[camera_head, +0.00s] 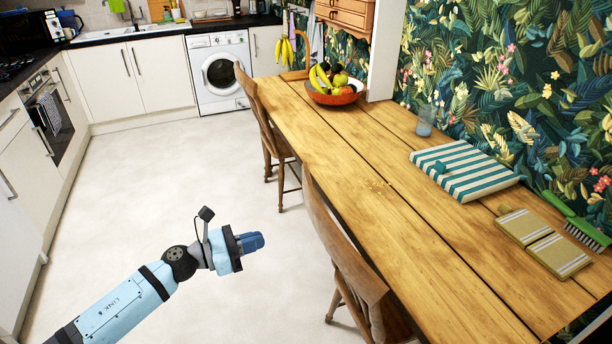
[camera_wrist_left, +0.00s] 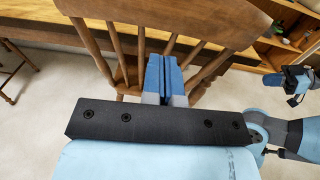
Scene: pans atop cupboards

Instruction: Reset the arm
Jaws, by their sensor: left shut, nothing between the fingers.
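My left gripper (camera_head: 252,241) is held out over the pale floor, left of the wooden table, with nothing in it. Its blue fingers are together, and they also show in the left wrist view (camera_wrist_left: 163,78), in front of a wooden chair's spindled back (camera_wrist_left: 130,45). I cannot tell whether the fingers touch the chair. Part of my other arm shows at the right edge of the wrist view, with its gripper (camera_wrist_left: 272,82) small and its jaws unclear.
The wooden table (camera_head: 350,170) bears a fruit bowl (camera_head: 333,97), a glass (camera_head: 424,128), a striped cloth (camera_head: 470,172), tan pads (camera_head: 540,240) and a brush (camera_head: 580,225). A near chair (camera_head: 340,235) and a far chair (camera_head: 258,112) line its left side. Open floor (camera_head: 170,180) lies left.

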